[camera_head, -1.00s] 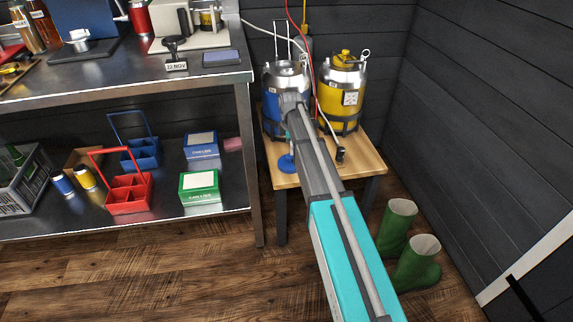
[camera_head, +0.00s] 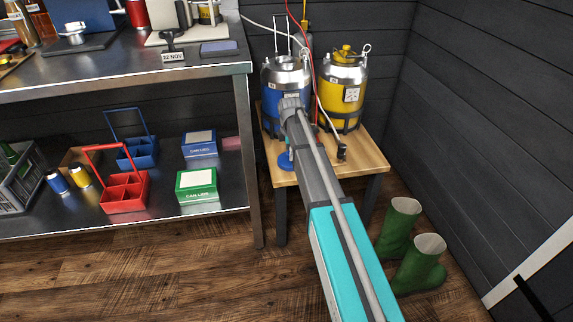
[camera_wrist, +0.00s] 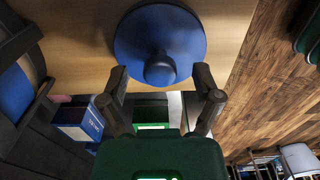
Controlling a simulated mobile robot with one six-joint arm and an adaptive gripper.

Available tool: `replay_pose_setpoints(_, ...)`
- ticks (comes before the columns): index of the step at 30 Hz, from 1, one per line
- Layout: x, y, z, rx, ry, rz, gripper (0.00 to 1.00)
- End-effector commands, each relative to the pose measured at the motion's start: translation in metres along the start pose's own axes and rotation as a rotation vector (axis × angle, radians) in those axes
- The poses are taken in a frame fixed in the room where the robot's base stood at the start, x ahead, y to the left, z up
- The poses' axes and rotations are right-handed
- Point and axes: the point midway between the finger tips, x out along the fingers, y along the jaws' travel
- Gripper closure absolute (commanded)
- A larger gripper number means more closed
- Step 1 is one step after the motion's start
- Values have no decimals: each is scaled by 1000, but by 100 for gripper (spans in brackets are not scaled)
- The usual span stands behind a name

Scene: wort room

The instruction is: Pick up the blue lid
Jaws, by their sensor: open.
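The blue lid (camera_wrist: 160,42) is a round blue disc with a knob in its middle. It lies on the small wooden table (camera_head: 352,168). In the head view the lid (camera_head: 285,162) shows at the table's left front, partly covered by my arm. My gripper (camera_wrist: 161,76) is open in the wrist view, with one finger on each side of the knob's near end. I cannot tell whether the fingers touch the lid. In the head view my arm hides the gripper.
A blue keg (camera_head: 271,104) and a yellow keg (camera_head: 343,90) stand at the table's back. A small dark fitting with a hose (camera_head: 342,151) lies right of the lid. Green boots (camera_head: 419,262) stand on the floor at right. A steel bench (camera_head: 240,75) is at left.

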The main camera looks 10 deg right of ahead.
Motion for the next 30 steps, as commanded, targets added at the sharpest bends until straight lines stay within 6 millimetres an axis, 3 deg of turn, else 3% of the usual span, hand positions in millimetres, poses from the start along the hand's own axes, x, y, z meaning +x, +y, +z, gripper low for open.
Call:
replay_pose_setpoints(5, 8, 0, 0, 0, 0, 0, 18)
replay_pose_setpoints(23, 8, 0, 0, -1, 0, 0, 18)
replay_pose_setpoints(30, 8, 0, -1, -1, 0, 0, 59)
